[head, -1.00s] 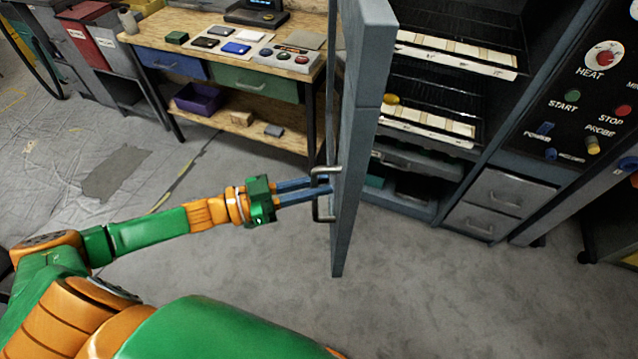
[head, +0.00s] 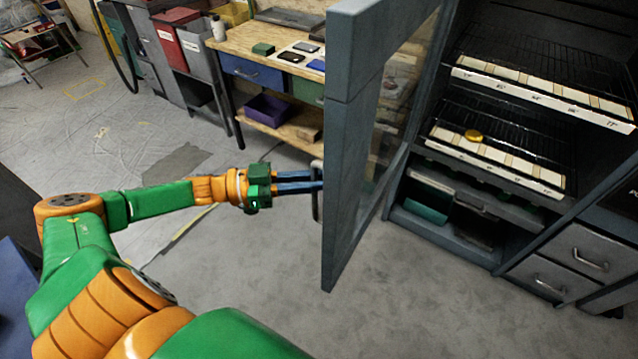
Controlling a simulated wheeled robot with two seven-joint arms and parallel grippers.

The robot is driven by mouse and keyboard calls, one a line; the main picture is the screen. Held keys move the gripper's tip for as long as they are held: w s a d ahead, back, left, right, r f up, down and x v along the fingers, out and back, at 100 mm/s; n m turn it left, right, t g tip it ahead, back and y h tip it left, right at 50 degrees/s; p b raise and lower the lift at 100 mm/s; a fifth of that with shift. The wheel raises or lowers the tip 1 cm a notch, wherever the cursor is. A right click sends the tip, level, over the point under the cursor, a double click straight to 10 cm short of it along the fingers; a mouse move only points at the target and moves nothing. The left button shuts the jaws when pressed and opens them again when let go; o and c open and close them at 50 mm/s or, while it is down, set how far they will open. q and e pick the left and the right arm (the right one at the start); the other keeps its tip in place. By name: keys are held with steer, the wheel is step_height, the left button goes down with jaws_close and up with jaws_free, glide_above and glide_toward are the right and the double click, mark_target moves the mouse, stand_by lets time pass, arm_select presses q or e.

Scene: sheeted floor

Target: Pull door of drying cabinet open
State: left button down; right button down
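The drying cabinet's grey door (head: 343,150) stands swung well out from the cabinet, seen mostly edge-on with its glass pane facing right. The cabinet (head: 398,218) is open behind it, with wire racks showing inside. The door's metal handle (head: 317,205) is on the door's left face, partly hidden by the fingers. My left gripper (head: 318,181) reaches in from the left, its blue fingers at the handle and seemingly closed on it. The exact contact at the fingertips is too small to see clearly. My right gripper is not in view.
A wooden workbench (head: 235,38) with drawers and a purple bin (head: 268,110) stands behind the door. A yellow round object (head: 473,136) lies on the lower rack. Grey drawers (head: 583,249) are at the right. The floor in front is clear.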

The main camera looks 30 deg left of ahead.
arm_select(q)
steer(key=c, duration=0.8)
jaws_free()
steer(key=shift+r, duration=0.1)
steer(key=shift+c, duration=0.2)
steer(key=v, duration=0.7)
steer(key=shift+b, duration=0.3)
